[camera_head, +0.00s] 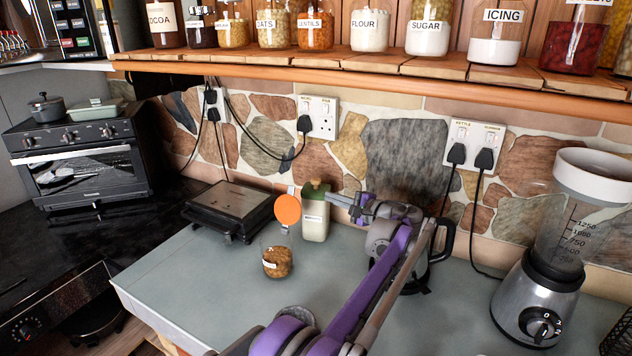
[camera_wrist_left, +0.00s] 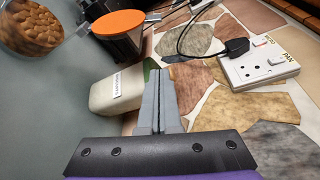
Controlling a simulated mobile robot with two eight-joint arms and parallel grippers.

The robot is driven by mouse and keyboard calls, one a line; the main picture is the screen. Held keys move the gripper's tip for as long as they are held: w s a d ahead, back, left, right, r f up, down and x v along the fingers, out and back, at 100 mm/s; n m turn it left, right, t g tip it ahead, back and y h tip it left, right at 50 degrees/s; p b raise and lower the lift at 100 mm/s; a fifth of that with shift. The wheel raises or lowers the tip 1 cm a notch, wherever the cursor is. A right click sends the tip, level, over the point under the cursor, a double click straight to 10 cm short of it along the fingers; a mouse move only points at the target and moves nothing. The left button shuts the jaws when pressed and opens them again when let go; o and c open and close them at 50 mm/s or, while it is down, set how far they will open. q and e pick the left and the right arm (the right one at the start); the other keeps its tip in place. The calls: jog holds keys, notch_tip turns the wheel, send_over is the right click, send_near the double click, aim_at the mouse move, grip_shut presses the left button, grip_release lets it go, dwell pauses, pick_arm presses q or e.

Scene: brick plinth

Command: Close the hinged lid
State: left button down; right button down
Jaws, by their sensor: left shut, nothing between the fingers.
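A small glass jar (camera_head: 277,262) with brown contents stands on the grey counter. Its orange round lid (camera_head: 288,209) is open, standing up above the jar's back rim. In the left wrist view the lid (camera_wrist_left: 118,23) is at the top, and the jar (camera_wrist_left: 38,27) is at the upper left, cut by the edge. My left gripper (camera_head: 334,199) is shut and empty, to the right of the lid and apart from it, near the top of a cream canister. Its closed fingers (camera_wrist_left: 158,80) show in the wrist view. My right gripper is not in view.
The cream canister (camera_head: 315,223) with a green top stands behind and right of the jar. A black grill (camera_head: 230,210) is at the back left, a kettle (camera_head: 440,240) behind my arm, a blender (camera_head: 540,290) at right. The counter left of the jar is clear.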

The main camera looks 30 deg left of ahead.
aim_at(297, 200)
pick_arm(q)
jog(key=r+p+x, duration=0.1)
jog(key=x, duration=0.9)
jog(key=shift+s+d+r, duration=0.1)
jog(key=shift+s+r, duration=0.1)
jog(key=shift+s, duration=0.8)
jog(key=shift+s+d+r, duration=0.1)
jog(key=shift+s+r, duration=0.15)
jog(key=shift+s, duration=0.75)
jog(key=shift+s, duration=0.15)
jog(key=shift+s+d+r+n+y, duration=0.1)
jog(key=shift+s+r+n+y, duration=0.1)
jog(key=shift+s+n, duration=0.35)
jog(key=shift+s+d+r+n+y, duration=0.1)
jog(key=shift+s+r+n+y, duration=0.15)
jog(key=shift+s+n, duration=0.3)
jog(key=s+f+n+g+y+b, duration=0.1)
jog(key=s+f+n+y+b, duration=0.1)
jog(key=s+n, duration=0.4)
jog(key=s+d+f+n+g+y+b, duration=0.1)
jog(key=s+f+n, duration=0.4)
jog(key=n, duration=0.6)
jog(key=shift+s+d+f+n+g+y+b, duration=0.15)
jog(key=shift+s+d+n+g+y+b, duration=0.2)
jog(key=shift+s+g+y+b, duration=0.6)
